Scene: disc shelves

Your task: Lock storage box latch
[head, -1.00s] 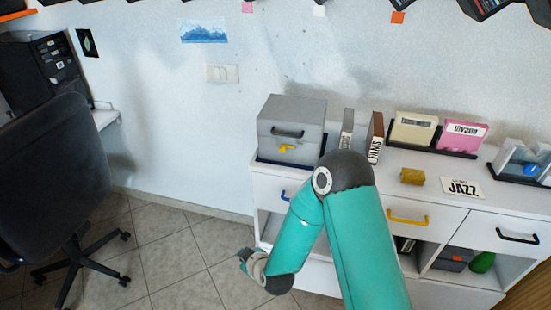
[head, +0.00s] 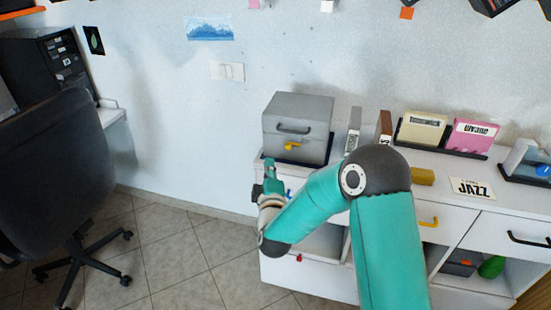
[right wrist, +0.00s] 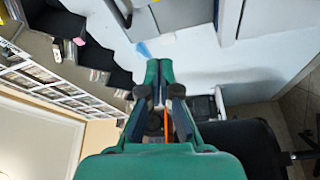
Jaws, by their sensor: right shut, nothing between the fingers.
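The grey storage box (head: 312,107) stands on a dark tray at the left end of the white cabinet. Its front has a dark handle (head: 293,130) and, below it, a yellow latch (head: 294,146). My right gripper (head: 269,163) is below and left of the latch, in front of the cabinet's left end, apart from the box. Its fingers are closed together and empty; they also show in the right wrist view (right wrist: 159,72). The box and latch cannot be made out in the right wrist view. My left gripper is not in view.
The white cabinet top (head: 450,170) holds books, a pink box (head: 474,135), a cream box (head: 422,127), a yellow block (head: 423,177) and a JAZZ card (head: 471,188). A black chair (head: 50,150) stands at the left. The tiled floor between chair and cabinet is free.

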